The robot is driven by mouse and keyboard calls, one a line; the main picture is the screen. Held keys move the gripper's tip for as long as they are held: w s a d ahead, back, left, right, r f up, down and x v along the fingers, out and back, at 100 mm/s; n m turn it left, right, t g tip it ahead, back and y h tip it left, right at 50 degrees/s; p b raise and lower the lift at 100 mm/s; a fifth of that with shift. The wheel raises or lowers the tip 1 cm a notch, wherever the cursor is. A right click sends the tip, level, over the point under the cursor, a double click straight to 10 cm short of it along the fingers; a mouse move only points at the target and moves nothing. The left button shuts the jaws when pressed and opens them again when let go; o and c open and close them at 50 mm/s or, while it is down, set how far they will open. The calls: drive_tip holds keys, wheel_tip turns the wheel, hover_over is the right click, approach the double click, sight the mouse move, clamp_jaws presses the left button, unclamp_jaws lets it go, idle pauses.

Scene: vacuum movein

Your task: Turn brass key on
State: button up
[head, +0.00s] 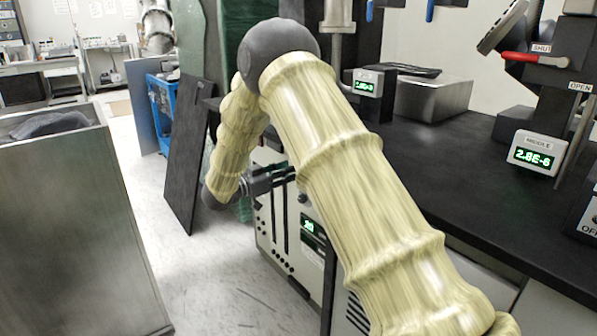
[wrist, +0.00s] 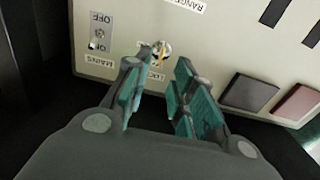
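In the wrist view, a small brass key (wrist: 161,50) sits in a round silver lock on a pale cabinet panel, with a label below it that seems to read LOCAL. My gripper (wrist: 158,75) is open, its teal-padded fingers pointing at the panel with the key just beyond and between the tips. In the head view, my gripper (head: 272,178) is beside the pale cabinet (head: 268,220) under the black bench; the key is hidden there.
A MAINS switch (wrist: 99,38) is left of the key; black and reddish squares (wrist: 249,92) are to the right. The black bench top (head: 440,150) overhangs the cabinet. A dark board (head: 189,155) leans nearby, and a grey metal bin (head: 75,220) stands left with open floor between.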

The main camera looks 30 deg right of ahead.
drive_tip(key=shift+w+d+b, duration=0.2)
drive_tip(key=shift+d+b, duration=0.4)
drive_tip(key=shift+d, duration=2.05)
clamp_jaws()
